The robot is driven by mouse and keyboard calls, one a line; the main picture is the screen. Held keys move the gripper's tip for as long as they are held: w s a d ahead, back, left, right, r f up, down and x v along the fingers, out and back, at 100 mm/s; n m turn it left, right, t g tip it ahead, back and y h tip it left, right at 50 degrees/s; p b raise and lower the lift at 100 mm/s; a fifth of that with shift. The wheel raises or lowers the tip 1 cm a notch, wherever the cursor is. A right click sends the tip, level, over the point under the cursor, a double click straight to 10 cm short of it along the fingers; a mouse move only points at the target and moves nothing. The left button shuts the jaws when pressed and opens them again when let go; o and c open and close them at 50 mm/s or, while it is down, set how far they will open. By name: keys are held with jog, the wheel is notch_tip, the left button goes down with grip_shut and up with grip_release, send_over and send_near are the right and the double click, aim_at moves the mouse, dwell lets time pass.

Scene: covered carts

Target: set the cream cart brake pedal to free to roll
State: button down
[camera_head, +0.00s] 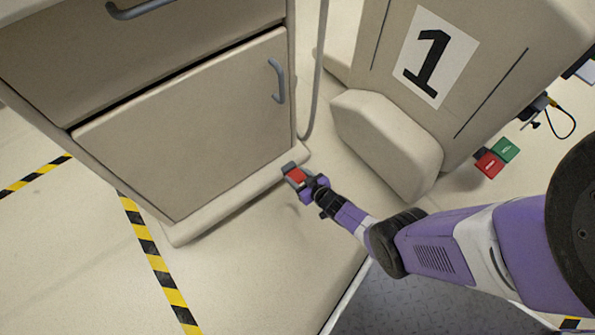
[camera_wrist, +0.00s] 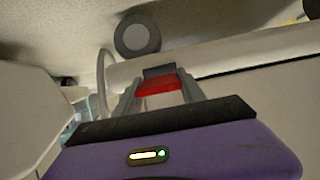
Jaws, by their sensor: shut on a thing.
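The cream cart (camera_head: 190,125) stands at left in the head view, with a drawer and a door with a grey handle. Its brake pedal (camera_head: 296,174), with a red face and a dark grey end, sits low at the cart's right front corner. My gripper (camera_head: 300,180) reaches it from the lower right and is shut on it. In the wrist view the red pedal (camera_wrist: 158,85) shows between my two grey fingers, under the cart's lower edge. The pedal's exact tilt is hard to tell.
A cream housing marked 1 (camera_head: 385,135) stands close to the right of my gripper. A red pad (camera_head: 489,164) and a green pad (camera_head: 506,150) lie beyond it. A grey wheel (camera_wrist: 137,36) shows in the wrist view. Striped floor tape (camera_head: 157,262) runs at lower left; the floor there is clear.

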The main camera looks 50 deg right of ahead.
jog(key=shift+r+g+p, duration=0.35)
jog(key=shift+g+p, duration=0.25)
jog(key=shift+p, duration=0.25)
jog(key=shift+w+f, duration=0.1)
jog(key=c, duration=0.7)
grip_release()
jog(key=shift+p, duration=0.35)
jog(key=p+v, duration=0.6)
jog(key=v, duration=0.1)
jog(key=shift+s+r, duration=0.3)
jog(key=shift+r, duration=0.05)
